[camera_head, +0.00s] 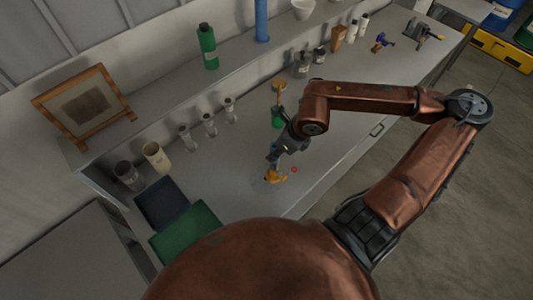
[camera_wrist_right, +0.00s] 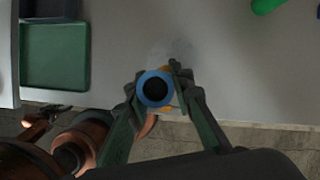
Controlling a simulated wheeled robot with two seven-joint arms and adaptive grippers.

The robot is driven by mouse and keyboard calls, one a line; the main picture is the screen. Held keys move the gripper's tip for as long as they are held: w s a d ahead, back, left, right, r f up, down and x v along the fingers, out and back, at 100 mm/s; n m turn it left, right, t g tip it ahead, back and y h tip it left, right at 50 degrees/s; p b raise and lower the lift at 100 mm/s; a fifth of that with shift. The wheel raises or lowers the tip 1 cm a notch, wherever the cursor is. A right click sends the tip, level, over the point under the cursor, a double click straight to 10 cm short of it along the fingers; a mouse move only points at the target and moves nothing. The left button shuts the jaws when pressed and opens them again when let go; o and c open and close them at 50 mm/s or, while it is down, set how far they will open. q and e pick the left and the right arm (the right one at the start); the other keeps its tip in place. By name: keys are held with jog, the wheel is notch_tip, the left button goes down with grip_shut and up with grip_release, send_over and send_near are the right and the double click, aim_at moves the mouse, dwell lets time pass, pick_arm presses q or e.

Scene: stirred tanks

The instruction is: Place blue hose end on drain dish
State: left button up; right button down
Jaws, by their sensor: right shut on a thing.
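In the right wrist view, the blue hose end (camera_wrist_right: 156,88) shows as a blue ring with a dark centre. It sits between the fingertips of my right gripper (camera_wrist_right: 153,84), which is shut on it. A bit of orange shows behind the ring. In the head view my right gripper (camera_head: 272,159) is low over the front of the bench, just above a small orange piece (camera_head: 275,176). A green tray (camera_head: 187,234) and a dark blue tray (camera_head: 161,204) lie to the left; I cannot tell which is the drain dish. My left gripper is not in view.
A green-based item (camera_head: 277,117) stands behind my right gripper. Several clear vessels (camera_head: 209,125) and a beige cup (camera_head: 157,157) stand along the back left. A wooden frame (camera_head: 83,105) leans further left. Bare bench lies between gripper and trays.

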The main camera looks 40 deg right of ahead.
jog(key=shift+w+f, duration=0.2)
jog(key=shift+w, duration=0.35)
pick_arm(q)
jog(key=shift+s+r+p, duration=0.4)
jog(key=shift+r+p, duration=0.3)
jog(key=shift+p, duration=0.15)
pick_arm(e)
jog(key=w+d+f, duration=0.1)
jog(key=w+f, duration=0.4)
jog(key=f, duration=0.4)
jog(key=shift+d, duration=0.15)
jog(key=shift+f, duration=0.2)
jog(key=c, duration=1.7)
grip_release()
jog(key=shift+c, duration=0.2)
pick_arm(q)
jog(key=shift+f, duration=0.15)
pick_arm(e)
jog(key=shift+o, duration=0.3)
jog(key=shift+r, duration=0.1)
